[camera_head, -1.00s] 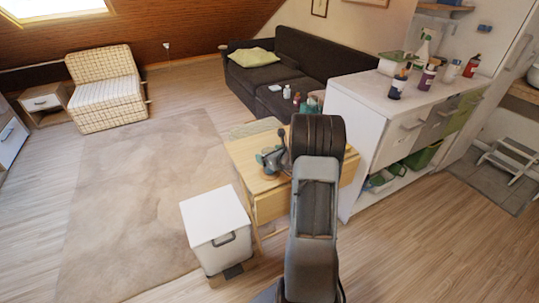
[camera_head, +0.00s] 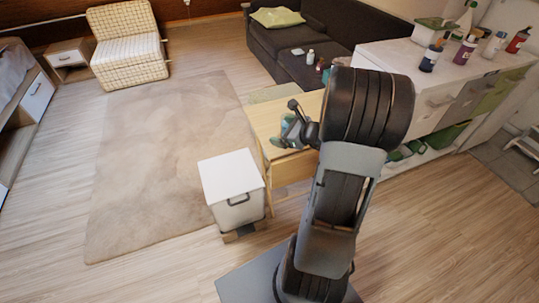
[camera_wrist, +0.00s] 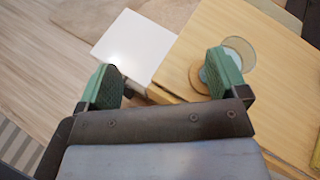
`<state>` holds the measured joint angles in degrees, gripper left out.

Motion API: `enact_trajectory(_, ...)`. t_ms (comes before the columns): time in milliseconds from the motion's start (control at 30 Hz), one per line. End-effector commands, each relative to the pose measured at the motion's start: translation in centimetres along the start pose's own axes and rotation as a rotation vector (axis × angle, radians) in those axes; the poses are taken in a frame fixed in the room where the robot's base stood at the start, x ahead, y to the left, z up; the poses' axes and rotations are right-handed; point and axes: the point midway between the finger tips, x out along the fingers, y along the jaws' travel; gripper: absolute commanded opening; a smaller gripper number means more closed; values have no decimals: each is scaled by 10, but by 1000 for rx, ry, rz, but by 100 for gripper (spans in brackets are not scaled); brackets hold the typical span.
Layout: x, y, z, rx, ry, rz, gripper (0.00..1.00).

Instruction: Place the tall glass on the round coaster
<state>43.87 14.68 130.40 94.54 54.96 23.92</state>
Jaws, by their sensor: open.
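My gripper (camera_wrist: 163,80) is open, with two green-padded fingers and nothing between them. It also shows in the head view (camera_head: 292,130), above the left part of the wooden table. In the wrist view the tall glass (camera_wrist: 241,47) is clear and stands on the table, behind and right of the right finger. The round coaster (camera_wrist: 196,80) is a tan disc just left of that finger, which hides part of it. The glass's lower end lies behind the finger, so I cannot tell if it is on the coaster or beside it. I cannot make out either in the head view.
The wooden table (camera_head: 262,116) stands beside a white bin (camera_head: 228,175) on its left; the bin's lid also shows in the wrist view (camera_wrist: 133,45). A white counter (camera_head: 400,60) with bottles is behind right. Floor and rug (camera_head: 160,150) at left are clear.

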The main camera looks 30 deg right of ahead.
Motion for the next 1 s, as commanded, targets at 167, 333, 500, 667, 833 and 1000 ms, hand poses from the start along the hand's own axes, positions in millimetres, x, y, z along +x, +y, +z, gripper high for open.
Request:
enact_trajectory(167,-1,116,61,-698,47,455,92)
enact_trajectory(333,-36,184,71,-1360,79,799,92)
enact_trajectory(500,-67,204,71,-1888,112,1009,92)
enact_trajectory(667,-84,204,74,-2194,147,1105,92)
enact_trajectory(833,-90,202,76,-2323,167,1143,92)
enact_trajectory(1000,-91,201,75,-2337,172,1148,92)
